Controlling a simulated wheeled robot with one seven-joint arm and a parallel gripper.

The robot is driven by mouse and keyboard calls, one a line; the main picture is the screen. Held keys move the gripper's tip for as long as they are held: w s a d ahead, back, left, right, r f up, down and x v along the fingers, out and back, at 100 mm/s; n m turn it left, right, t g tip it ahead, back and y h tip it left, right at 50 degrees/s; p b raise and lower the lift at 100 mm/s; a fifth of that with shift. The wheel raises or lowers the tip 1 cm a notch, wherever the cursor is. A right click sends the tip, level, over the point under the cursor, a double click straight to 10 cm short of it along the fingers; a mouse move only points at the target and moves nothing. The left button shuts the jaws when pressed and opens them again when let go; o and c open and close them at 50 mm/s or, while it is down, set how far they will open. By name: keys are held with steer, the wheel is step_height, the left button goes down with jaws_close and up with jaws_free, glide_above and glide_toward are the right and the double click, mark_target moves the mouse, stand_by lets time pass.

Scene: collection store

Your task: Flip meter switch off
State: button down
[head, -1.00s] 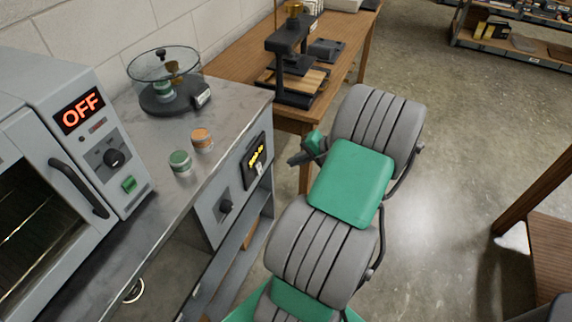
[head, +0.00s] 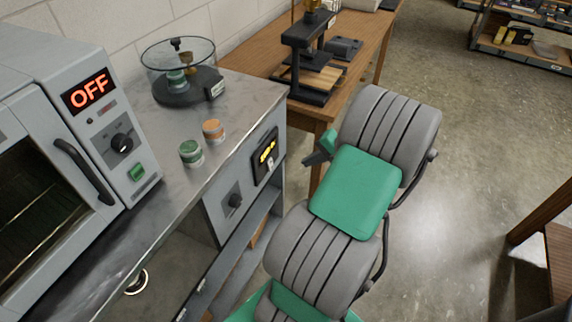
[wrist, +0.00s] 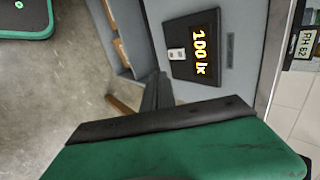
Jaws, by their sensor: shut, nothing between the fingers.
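The meter (head: 261,166) is a black panel on the grey bench's front face, with lit yellow digits. In the wrist view the meter (wrist: 182,70) reads "100 lx". Its small pale switch (wrist: 177,54) sits beside the digits; I cannot tell which way its lever is set. My gripper (head: 310,159) is to the right of the meter, in front of the bench and apart from it. In the wrist view its dark fingers (wrist: 157,90) are together and empty, below and left of the switch. The green gripper housing fills the bottom of that view.
A green jar (head: 191,153) and an orange jar (head: 213,131) stand on the bench top near a glass-covered device (head: 180,75). An oven (head: 60,150) showing "OFF" is at left. A wooden table (head: 250,50) stands behind.

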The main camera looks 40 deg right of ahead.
mark_target(270, 164)
steer(key=w+r+x, duration=0.1)
steer(key=x, duration=1.2)
steer(key=shift+w+a+r, duration=0.3)
steer(key=shift+a+r, duration=0.05)
steer(key=shift+r, duration=0.05)
steer(key=shift+a+b, duration=0.1)
steer(key=shift+b, duration=0.25)
